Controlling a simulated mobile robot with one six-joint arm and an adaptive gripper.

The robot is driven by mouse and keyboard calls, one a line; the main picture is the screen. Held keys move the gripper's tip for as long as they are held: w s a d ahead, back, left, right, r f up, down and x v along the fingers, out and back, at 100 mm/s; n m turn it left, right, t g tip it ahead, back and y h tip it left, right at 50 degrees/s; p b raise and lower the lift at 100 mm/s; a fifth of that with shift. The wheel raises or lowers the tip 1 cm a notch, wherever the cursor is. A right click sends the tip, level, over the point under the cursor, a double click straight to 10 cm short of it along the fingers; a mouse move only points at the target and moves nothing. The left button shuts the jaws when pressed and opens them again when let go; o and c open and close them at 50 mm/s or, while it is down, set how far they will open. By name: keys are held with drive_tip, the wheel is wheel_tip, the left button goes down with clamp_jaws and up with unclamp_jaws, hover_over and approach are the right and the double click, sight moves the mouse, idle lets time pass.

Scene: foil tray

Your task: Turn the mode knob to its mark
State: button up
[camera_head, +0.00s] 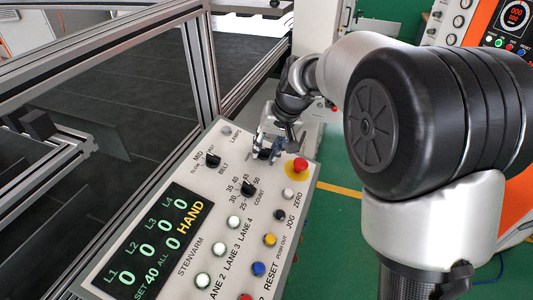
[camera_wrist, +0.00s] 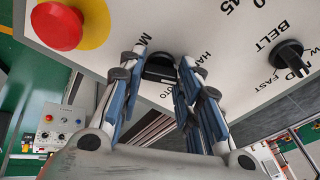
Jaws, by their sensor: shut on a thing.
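The mode knob (camera_wrist: 160,68) is black and sits on the light grey control panel (camera_wrist: 225,60). In the wrist view it lies between the fingers of my gripper (camera_wrist: 161,57), which are shut on it. Partly covered labels beside it show an "M", "HA" and "TO". The fingers hide parts of the knob's sides, and I cannot make out its pointer or its mark. In the head view my gripper (camera_head: 272,143) is at the panel's upper right, with the dark knob (camera_head: 264,154) mostly hidden beneath it. The panel's display (camera_head: 152,242) reads "HAND" in yellow.
A red emergency button (camera_head: 299,165) on a yellow disc stands close to my gripper. The belt knob (camera_head: 213,160) and count knob (camera_head: 248,188) are to its left and below. Several coloured buttons line the panel. Metal frame posts (camera_head: 200,60) border the panel's far side.

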drive_tip(key=shift+d+n+y+b, duration=0.1)
drive_tip(key=shift+n+y+b, duration=0.2)
drive_tip(key=shift+n+b, duration=0.7)
drive_tip(key=shift+n, duration=0.3)
drive_tip(key=o, duration=1)
drive_tip(key=shift+o, duration=0.2)
drive_tip(key=v, duration=1.2)
